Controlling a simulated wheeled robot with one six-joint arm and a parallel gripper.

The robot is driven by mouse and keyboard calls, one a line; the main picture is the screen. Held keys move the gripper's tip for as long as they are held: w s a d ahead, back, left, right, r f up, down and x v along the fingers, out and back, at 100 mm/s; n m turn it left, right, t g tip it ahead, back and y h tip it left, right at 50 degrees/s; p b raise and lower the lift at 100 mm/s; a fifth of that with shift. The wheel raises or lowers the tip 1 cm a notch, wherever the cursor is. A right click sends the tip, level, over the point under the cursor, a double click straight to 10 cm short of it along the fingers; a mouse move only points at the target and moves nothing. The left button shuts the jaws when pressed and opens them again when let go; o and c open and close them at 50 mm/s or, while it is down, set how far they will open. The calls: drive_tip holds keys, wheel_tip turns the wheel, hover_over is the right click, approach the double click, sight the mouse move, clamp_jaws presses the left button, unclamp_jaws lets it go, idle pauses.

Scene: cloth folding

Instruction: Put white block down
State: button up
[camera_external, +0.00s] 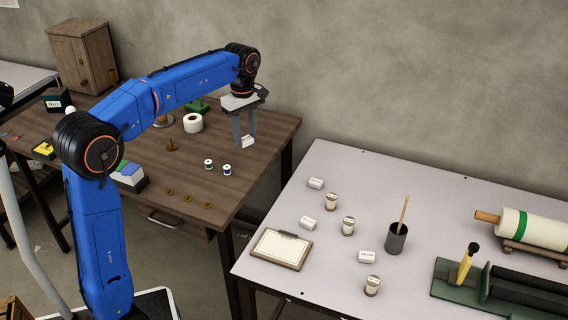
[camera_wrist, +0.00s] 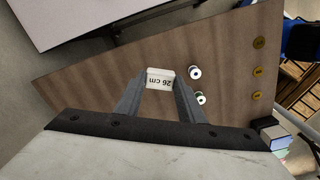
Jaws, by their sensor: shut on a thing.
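The white block (camera_external: 247,142) is held between the fingertips of my gripper (camera_external: 246,139), over the right end of the brown wooden table (camera_external: 258,172). In the wrist view the block (camera_wrist: 160,79) shows a label reading "26 cm", and my gripper (camera_wrist: 160,82) is shut on it. The brown table (camera_wrist: 110,80) lies beneath it there. Whether the block touches the tabletop or hangs just above it, I cannot tell.
Two small spools (camera_external: 227,169) and several brass discs (camera_external: 187,198) lie left of the gripper. A white roll (camera_external: 193,122) stands farther back. A separate light table (camera_external: 325,250) at right carries small white blocks, jars and a clipboard (camera_external: 282,248). Bare wood surrounds the block.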

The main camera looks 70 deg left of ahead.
sight(201, 148)
drive_tip(key=s+a+r+n, duration=0.2)
drive_tip(key=s+a+n, duration=0.3)
drive_tip(key=s+a, duration=0.7)
drive_tip(key=shift+s+a+r, duration=0.2)
drive_tip(key=shift+s+a, duration=0.2)
drive_tip(key=shift+a, duration=0.8)
drive_tip(key=shift+f, duration=5.05)
drive_tip(key=o, duration=1)
drive_tip(key=shift+f, duration=0.1)
wheel_tip(201, 148, up, 12)
drive_tip(key=shift+r, duration=0.15)
drive_tip(key=shift+d, duration=0.1)
